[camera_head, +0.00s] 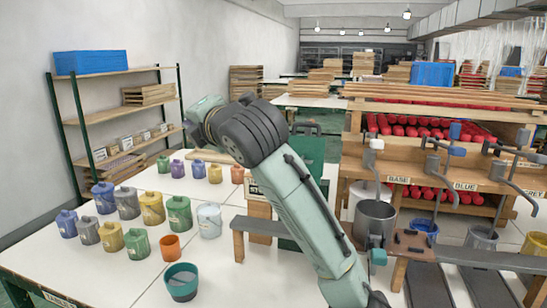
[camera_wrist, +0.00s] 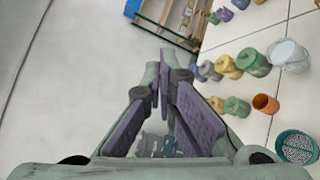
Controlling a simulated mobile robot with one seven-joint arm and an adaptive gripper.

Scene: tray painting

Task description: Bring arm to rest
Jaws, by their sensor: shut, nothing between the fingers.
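My arm (camera_head: 310,205) is green and dark grey. It rises from the bottom right of the head view and bends left at a dark joint, above the white table (camera_head: 95,265). Its far end reaches toward the shelf side, and the fingers are not clear there. In the wrist view my gripper (camera_wrist: 166,80) shows purple-padded fingers that come together at the tips. It is shut and holds nothing. The cups and jars stand apart from it, to the right in that view.
Several coloured jars (camera_head: 151,208) stand on the table, with an orange cup (camera_head: 170,249) and a teal cup (camera_head: 181,283) near the front. A wooden shelf (camera_head: 125,110) stands at the left wall.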

